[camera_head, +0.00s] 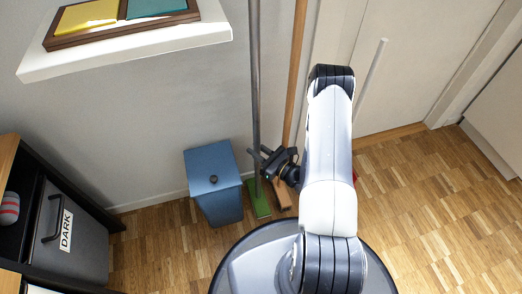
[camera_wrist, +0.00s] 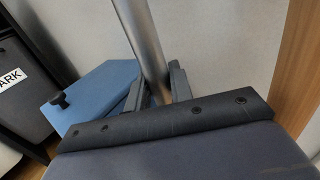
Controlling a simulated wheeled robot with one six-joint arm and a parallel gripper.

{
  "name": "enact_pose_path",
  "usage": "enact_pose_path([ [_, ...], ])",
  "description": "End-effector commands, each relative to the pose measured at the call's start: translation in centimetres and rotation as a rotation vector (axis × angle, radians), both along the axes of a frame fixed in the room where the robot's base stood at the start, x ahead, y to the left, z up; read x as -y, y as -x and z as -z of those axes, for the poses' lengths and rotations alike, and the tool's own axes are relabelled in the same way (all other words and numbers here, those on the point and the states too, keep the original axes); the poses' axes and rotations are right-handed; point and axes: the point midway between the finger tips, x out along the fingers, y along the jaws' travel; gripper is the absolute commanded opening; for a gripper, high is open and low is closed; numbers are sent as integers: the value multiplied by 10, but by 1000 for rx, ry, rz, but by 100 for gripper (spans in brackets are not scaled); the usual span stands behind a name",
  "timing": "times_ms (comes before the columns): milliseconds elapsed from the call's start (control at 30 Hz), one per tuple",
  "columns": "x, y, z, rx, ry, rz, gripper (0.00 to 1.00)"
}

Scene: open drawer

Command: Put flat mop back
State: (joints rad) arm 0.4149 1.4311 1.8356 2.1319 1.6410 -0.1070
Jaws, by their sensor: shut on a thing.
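The flat mop has a long grey metal pole (camera_head: 255,80) and a flat green head (camera_head: 259,200) on the floor, beside the blue bin. It stands nearly upright by the wall. My gripper (camera_head: 260,163) is shut around the lower part of the grey pole, a little above the green head. In the wrist view the pole (camera_wrist: 147,38) runs down between the two dark fingers of my gripper (camera_wrist: 158,88). The mop head is hidden in that view behind my gripper body.
A wooden-handled broom (camera_head: 296,70) stands close to the right of the mop. A blue lidded bin (camera_head: 215,185) is at its left. A white shelf (camera_head: 130,50) hangs above left. A dark cabinet with a "DARK" hamper (camera_head: 80,240) stands at far left. Floor (camera_head: 430,220) is clear at right.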

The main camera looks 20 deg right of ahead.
Motion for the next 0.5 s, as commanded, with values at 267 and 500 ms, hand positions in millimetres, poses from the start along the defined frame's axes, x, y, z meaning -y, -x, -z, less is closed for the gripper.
enact_pose_path([
  [267, -1, 0, 0, 1, -1, 1, 0],
  [500, -1, 0, 3, -1, 0, 1, 31],
])
